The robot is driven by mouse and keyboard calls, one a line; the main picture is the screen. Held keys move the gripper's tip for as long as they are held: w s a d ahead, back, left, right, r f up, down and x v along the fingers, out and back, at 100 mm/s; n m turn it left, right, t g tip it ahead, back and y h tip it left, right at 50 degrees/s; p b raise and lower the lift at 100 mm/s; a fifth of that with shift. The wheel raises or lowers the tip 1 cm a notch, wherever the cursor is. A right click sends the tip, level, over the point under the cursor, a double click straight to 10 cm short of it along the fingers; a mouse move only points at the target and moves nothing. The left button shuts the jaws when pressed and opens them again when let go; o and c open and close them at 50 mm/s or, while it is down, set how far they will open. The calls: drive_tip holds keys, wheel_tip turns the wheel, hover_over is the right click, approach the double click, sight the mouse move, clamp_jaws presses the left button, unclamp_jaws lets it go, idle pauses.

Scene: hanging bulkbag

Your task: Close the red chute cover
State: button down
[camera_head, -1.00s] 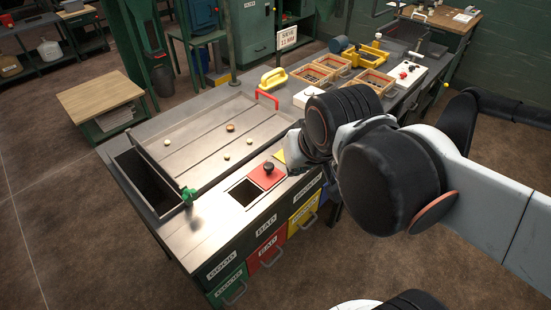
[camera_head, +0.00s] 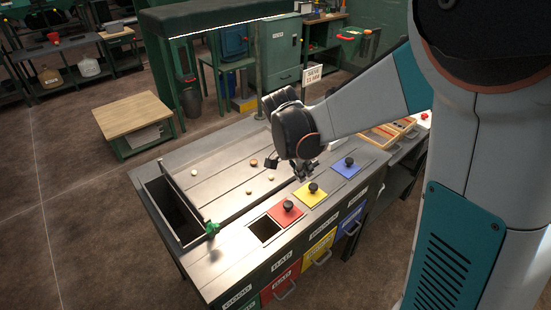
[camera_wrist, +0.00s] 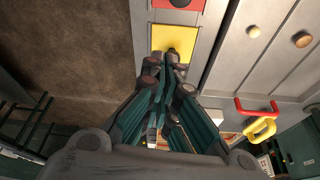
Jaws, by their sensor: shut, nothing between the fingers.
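The red chute cover (camera_head: 285,214) is a flat red plate with a black knob, on the near strip of the metal workbench. A dark square chute opening (camera_head: 264,230) shows uncovered just left of it. My gripper (camera_head: 303,174) is shut and empty, above the bench beyond the yellow cover (camera_head: 310,195), to the upper right of the red cover and apart from it. In the wrist view, my fingers (camera_wrist: 171,62) overlap the yellow cover (camera_wrist: 172,36) and its knob in the picture. The red cover (camera_wrist: 184,4) shows only partly at that view's top edge.
A blue cover (camera_head: 346,168) with a knob lies right of the yellow one. A sorting tray (camera_head: 228,182) with several small round pieces lies behind the strip. A green knob (camera_head: 211,228) stands at its left corner. A red handle (camera_wrist: 256,108) shows in the wrist view.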

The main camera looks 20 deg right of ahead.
sight(282, 220)
drive_tip(key=shift+m, duration=0.5)
drive_tip(key=b+x, duration=0.3)
drive_tip(key=x, duration=0.8)
drive_tip(key=shift+w+d+f, duration=0.1)
drive_tip(key=shift+w+f, duration=0.1)
drive_tip(key=shift+f, duration=0.15)
drive_tip(key=a, duration=0.3)
drive_tip(key=shift+s+a+r+b, duration=0.25)
drive_tip(key=shift+s+r+b, duration=0.05)
drive_tip(key=shift+s+b, duration=0.05)
drive_tip(key=shift+a, duration=0.3)
drive_tip(key=shift+s+a, duration=0.15)
drive_tip(key=shift+a, duration=0.25)
drive_tip(key=s+a, duration=0.1)
drive_tip(key=a, duration=0.1)
drive_tip(key=s+a, duration=0.1)
drive_tip(key=a, duration=0.2)
drive_tip(key=s+a, duration=0.1)
drive_tip(key=a, duration=0.1)
drive_tip(key=shift+s+a+b, duration=0.2)
drive_tip(key=shift+s+b, duration=0.05)
drive_tip(key=shift+b, duration=0.05)
